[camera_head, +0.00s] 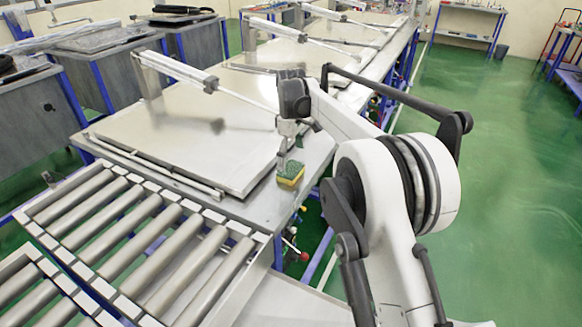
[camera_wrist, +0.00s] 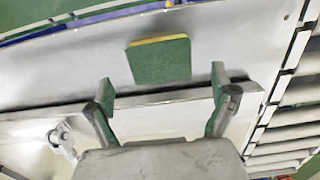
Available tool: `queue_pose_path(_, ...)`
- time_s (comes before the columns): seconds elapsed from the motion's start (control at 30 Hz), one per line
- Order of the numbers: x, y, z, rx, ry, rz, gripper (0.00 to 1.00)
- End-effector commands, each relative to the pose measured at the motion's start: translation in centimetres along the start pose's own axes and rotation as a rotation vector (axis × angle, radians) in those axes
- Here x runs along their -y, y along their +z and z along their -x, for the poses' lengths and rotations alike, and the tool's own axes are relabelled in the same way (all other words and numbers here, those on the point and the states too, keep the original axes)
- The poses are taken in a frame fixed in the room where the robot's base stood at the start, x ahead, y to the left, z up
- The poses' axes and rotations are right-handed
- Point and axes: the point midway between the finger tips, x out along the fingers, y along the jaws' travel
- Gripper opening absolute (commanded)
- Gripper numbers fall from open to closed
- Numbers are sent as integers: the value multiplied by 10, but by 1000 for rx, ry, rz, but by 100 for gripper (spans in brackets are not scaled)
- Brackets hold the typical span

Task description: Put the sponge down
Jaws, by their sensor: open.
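The sponge (camera_head: 291,173), green on top with a yellow layer, rests on the metal table's right edge strip in the head view. It also shows in the wrist view (camera_wrist: 160,61), lying flat with its green face up. My gripper (camera_head: 284,155) is just above and behind the sponge in the head view. In the wrist view my gripper (camera_wrist: 161,84) is open, its two fingers spread apart with nothing between them. The sponge lies just beyond the fingertips, apart from them.
A large metal lid (camera_head: 190,140) lies on the table beside the sponge, with a pneumatic cylinder (camera_head: 180,72) over it. A roller conveyor (camera_head: 150,240) is at the front left. Green floor (camera_head: 500,180) lies to the right. The sponge is near the table's edge.

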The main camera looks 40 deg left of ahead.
Motion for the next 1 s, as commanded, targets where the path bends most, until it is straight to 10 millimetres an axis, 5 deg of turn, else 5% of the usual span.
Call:
queue_pose_path(0.3,0,0,51,0,0,0,91)
queue_pose_path(0.77,-1,3,64,-1,1,-5,91)
queue_pose_path(0.87,-6,16,74,-7,9,-34,91)
queue_pose_path(1.0,-17,59,103,-27,33,-124,91)
